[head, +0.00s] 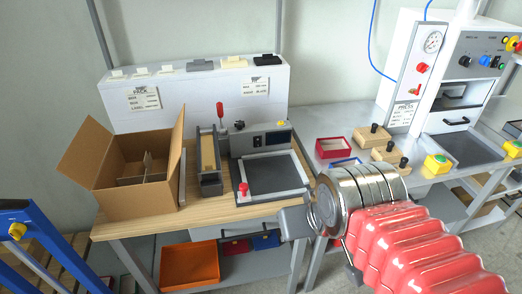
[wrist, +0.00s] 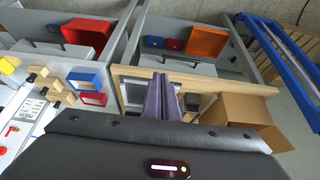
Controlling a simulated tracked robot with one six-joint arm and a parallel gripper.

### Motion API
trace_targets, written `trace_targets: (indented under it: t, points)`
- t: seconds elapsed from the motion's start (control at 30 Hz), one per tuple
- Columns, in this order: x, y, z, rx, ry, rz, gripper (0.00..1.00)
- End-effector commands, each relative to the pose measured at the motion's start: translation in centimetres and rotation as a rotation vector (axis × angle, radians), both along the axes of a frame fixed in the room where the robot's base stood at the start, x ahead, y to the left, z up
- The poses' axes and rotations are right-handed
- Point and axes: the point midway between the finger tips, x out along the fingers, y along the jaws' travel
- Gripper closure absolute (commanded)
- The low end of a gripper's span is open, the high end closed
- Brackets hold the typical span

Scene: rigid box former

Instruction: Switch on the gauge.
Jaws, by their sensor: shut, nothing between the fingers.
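A grey bench unit (head: 265,140) with a small lit display, a black knob on top and a flat dark plate in front sits on the wooden bench in the head view; I take it to be the gauge. A red knob (head: 243,188) stands at the plate's front left. I cannot read the display or tell whether the unit is on. A round dial (head: 433,42) is on the white press at the right. My gripper shows in the wrist view (wrist: 164,84), its grey-purple fingers together and empty, over the bench. In the head view its fingers are not clear.
An open cardboard box (head: 135,165) with dividers is at the left, with a grey fixture with a red-topped lever (head: 210,160) beside it. A red tray (head: 333,148) and wooden blocks (head: 374,137) lie on the right bench. A blue frame (head: 45,240) stands front left.

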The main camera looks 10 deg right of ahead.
Motion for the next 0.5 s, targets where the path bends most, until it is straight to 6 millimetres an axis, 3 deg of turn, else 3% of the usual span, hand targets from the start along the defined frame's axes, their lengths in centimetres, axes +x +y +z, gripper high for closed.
trace_targets:
  t: [0.27, 0.37, 0.5]
  points:
    - [0.8, 0.0, -0.1, -0.01, -0.012, 0.019, 1.0]
    - [2.3, -0.4, -0.4, -0.029, -0.034, 0.057, 1.0]
    - [5.7, -0.5, -1.1, -0.084, -0.093, 0.141, 1.0]
